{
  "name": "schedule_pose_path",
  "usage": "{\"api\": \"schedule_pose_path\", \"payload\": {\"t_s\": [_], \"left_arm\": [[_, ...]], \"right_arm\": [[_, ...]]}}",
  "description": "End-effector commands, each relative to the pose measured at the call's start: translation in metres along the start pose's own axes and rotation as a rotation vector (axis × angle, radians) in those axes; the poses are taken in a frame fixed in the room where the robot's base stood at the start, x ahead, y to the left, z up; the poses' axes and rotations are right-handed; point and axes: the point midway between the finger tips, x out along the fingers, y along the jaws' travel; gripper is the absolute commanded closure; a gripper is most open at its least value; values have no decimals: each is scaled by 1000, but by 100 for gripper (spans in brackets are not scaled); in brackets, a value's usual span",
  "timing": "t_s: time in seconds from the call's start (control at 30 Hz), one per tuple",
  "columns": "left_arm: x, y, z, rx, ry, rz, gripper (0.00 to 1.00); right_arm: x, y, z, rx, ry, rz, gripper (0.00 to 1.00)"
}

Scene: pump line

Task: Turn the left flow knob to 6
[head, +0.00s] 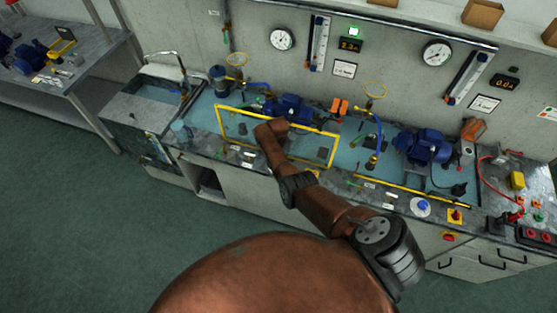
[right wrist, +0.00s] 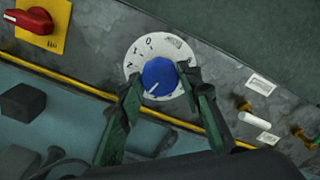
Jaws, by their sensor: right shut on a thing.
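The blue flow knob (right wrist: 158,72) sits on a white round dial (right wrist: 176,49) in the right wrist view. My right gripper (right wrist: 160,80) is shut on it, with one green-lined finger at each side. A white pointer line on the knob points to the lower left of that picture. The dial marks are too small to read surely, and the fingers cover part of the dial. In the head view my right arm hides the gripper and this knob. Another blue knob on a white dial (head: 421,207) stands uncovered at the right station. My left gripper is not in view.
A red switch on a yellow plate (right wrist: 57,38) and a yellow rail (right wrist: 75,84) lie near the knob. In the head view, a yellow frame (head: 223,129) and blue pumps (head: 422,147) stand on the bench.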

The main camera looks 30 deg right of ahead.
Motion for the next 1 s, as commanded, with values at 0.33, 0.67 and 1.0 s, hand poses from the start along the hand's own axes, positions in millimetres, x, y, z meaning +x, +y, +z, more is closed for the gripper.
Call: {"api": "schedule_pose_path", "payload": {"t_s": [0.33, 0.67, 1.0], "left_arm": [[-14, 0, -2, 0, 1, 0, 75], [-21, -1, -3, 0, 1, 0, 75], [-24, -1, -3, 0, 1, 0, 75]], "right_arm": [[-2, 0, -1, -330, 2, 2, 91], [-2, 0, -2, -642, 3, 2, 91], [-1, -1, -1, -908, 4, 1, 91]]}}
